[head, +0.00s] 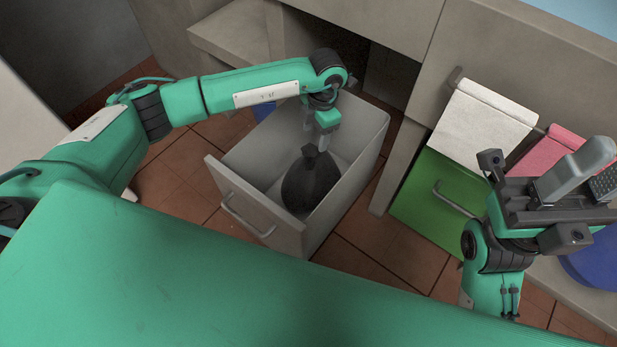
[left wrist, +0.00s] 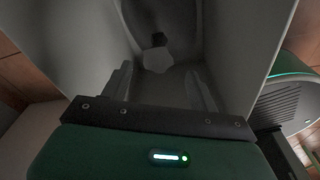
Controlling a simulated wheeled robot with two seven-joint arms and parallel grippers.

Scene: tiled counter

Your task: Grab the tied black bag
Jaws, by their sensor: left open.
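The tied black bag (head: 312,182) stands in the pulled-out grey drawer bin (head: 262,212), with its gathered neck upward. My left gripper (head: 325,133) points down over the drawer, just above the bag's neck in the head view. It is open. In the left wrist view its two fingers (left wrist: 160,80) stand apart, with a small dark shape and a pale round patch between and beyond them. I cannot tell whether they touch the bag. My right gripper (head: 585,172) is at the right, away from the drawer, its jaw gap unclear.
The drawer's side walls rise around the bag, and its front has a handle (head: 245,220). A blue round object (head: 592,262) is below my right gripper.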

